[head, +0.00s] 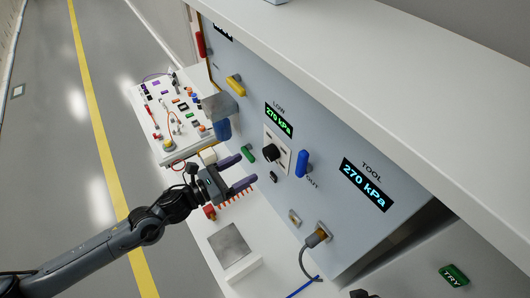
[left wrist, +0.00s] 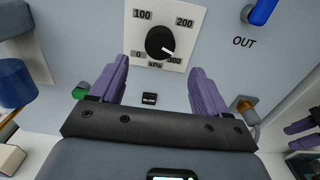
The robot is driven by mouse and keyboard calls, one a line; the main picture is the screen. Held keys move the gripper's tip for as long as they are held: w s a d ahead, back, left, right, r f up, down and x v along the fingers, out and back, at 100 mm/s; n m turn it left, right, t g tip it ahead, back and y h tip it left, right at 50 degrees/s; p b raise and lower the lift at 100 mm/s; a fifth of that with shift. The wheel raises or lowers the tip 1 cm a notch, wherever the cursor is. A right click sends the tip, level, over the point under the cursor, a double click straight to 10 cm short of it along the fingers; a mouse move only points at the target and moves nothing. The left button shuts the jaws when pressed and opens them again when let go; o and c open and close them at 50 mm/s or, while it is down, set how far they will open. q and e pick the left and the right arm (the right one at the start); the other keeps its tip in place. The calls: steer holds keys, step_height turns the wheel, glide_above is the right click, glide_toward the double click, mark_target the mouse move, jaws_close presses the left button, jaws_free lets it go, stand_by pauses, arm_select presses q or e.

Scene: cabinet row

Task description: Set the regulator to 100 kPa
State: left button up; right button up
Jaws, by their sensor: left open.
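The regulator knob (head: 270,152) is black and sits on a white dial plate on the grey panel. In the left wrist view the knob (left wrist: 160,42) has a white pointer aimed lower right, close to the 300 mark. The LOW display (head: 279,120) and the TOOL display (head: 367,185) both read 270 kPa. My left gripper (head: 243,172) is open and empty, in front of the panel and apart from the knob. In the left wrist view its purple fingers (left wrist: 160,64) stand either side below the knob. Purple fingers (left wrist: 303,133) at the right edge look like my right gripper.
A blue handle (head: 302,163) marked OUT is right of the dial. A green part (head: 248,153) is left of it, and a yellow handle (head: 236,85) higher up. A plugged cable (head: 317,237) hangs below. A cluttered side table (head: 148,135) stands at left.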

mark_target(266, 156)
arm_select(q)
steer(key=p+x, duration=0.1)
steer(key=x, duration=0.7)
steer(key=shift+w+d, duration=0.15)
steer(key=shift+w, duration=0.05)
steer(key=shift+c, duration=0.4)
steer(key=c, duration=1)
